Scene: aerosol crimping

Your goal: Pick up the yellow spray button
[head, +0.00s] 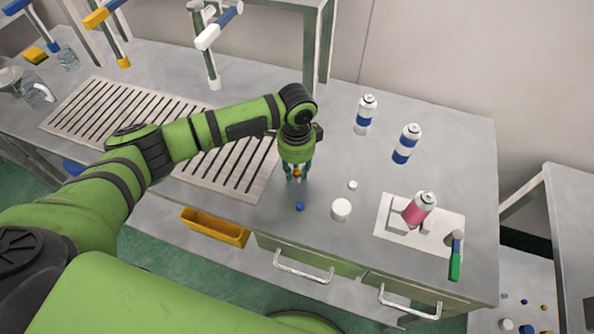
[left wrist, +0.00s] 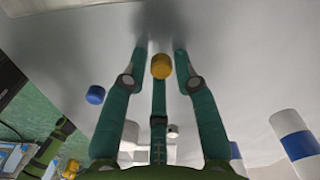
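The yellow spray button (head: 297,173) is a small yellow cylinder low between the fingertips of my left gripper (head: 298,176), partly covered by them in the head view. In the left wrist view the yellow button (left wrist: 161,66) lies between the green fingers of my left gripper (left wrist: 160,55). A narrow gap shows between the button and the two outer fingers, so the gripper looks open around it. The middle finger reaches up to just below the button in the picture; whether they touch is unclear. My right gripper is out of view.
A blue button (head: 300,206), a white cap (head: 341,210) and a small white piece (head: 352,185) stand close by. Two blue-and-white cans (head: 365,113) (head: 407,143) and a pink can (head: 419,208) on a white plate (head: 453,222) are to the right. A slotted grate (head: 110,108) is left.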

